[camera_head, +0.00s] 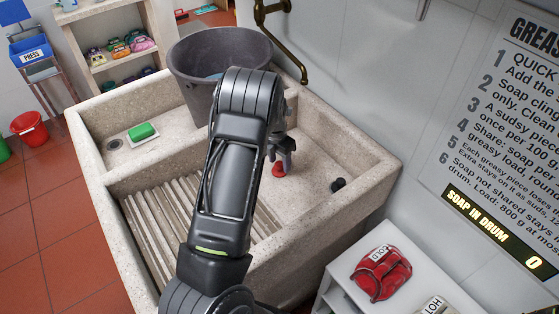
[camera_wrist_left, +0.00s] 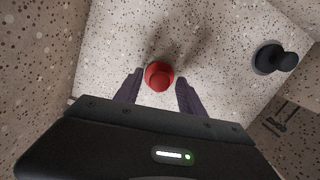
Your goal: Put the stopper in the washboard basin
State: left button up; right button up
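A red stopper (camera_head: 278,170) with a round knob stands on the floor of the right, ridged washboard basin (camera_head: 310,178). My left gripper (camera_head: 281,155) is low over it, pointing down. In the left wrist view the red stopper (camera_wrist_left: 159,76) is between the fingertips of the left gripper (camera_wrist_left: 160,92), with a gap on each side, so the gripper is open. A black knobbed plug (camera_head: 338,184) is to the right, near the basin's corner; it also shows in the left wrist view (camera_wrist_left: 275,59). My right gripper is not in view.
A brass pipe (camera_head: 283,45) hangs on the wall. A red bundle (camera_head: 381,273) lies on a white shelf unit.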

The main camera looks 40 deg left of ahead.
aim_at(276, 166)
pick_arm(q)
notch_tip(276, 166, up, 12)
jog(key=s, duration=0.1)
jog(key=shift+s+b, duration=0.2)
jog(key=shift+b, duration=0.15)
dwell(0.4)
jog(key=shift+r, duration=0.15)
dwell(0.3)
